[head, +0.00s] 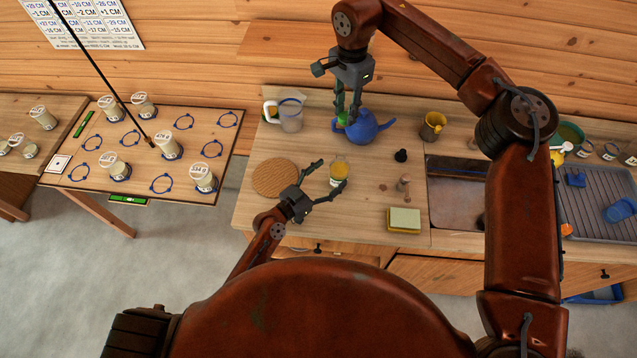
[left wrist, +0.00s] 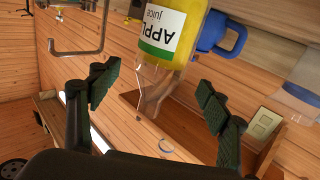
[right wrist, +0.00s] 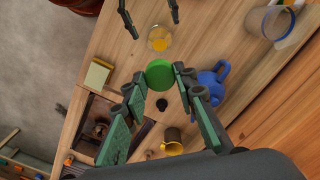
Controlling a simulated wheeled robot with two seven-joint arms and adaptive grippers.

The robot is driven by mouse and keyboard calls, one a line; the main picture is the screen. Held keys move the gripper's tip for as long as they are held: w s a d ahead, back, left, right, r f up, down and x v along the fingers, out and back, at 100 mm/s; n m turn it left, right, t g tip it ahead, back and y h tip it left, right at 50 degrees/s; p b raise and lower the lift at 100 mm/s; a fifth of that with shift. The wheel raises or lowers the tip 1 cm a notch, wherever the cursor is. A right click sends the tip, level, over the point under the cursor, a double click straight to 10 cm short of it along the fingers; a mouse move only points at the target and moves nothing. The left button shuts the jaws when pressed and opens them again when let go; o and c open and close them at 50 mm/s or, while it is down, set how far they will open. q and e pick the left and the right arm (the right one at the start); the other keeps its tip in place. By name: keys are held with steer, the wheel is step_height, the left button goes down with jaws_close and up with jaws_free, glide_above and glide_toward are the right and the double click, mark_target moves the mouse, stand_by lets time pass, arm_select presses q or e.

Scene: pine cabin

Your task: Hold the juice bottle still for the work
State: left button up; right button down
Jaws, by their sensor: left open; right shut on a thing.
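The juice bottle (head: 338,172) stands upright on the counter, uncapped, with yellow juice. Its "APPLE JUICE" label with a green band shows upside down in the left wrist view (left wrist: 166,30); the right wrist view shows its open mouth from above (right wrist: 160,38). My left gripper (head: 329,176) is open, its fingers spread toward the bottle, with gaps between the fingers and the bottle in the left wrist view. My right gripper (head: 346,117) is shut on a round green lid (right wrist: 159,74), held above the counter behind the bottle, near the blue teapot (head: 361,128).
A round woven mat (head: 272,178) lies left of the bottle, and a clear pitcher (head: 290,116) stands behind it. To the right are a black knob-like item (head: 401,155), a small wooden item (head: 403,183), a sponge (head: 404,220), a mustard mug (head: 432,127) and the sink (head: 454,205).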

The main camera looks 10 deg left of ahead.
mark_target(340, 167)
arm_select(q)
steer(key=x, duration=0.5)
steer(key=shift+c, duration=0.4)
steer(key=c, duration=1.7)
steer(key=o, duration=1.1)
steer(key=c, duration=1)
arm_select(e)
step_height(340, 167, down, 8)
steer(key=n, duration=0.1)
steer(key=shift+f, duration=0.15)
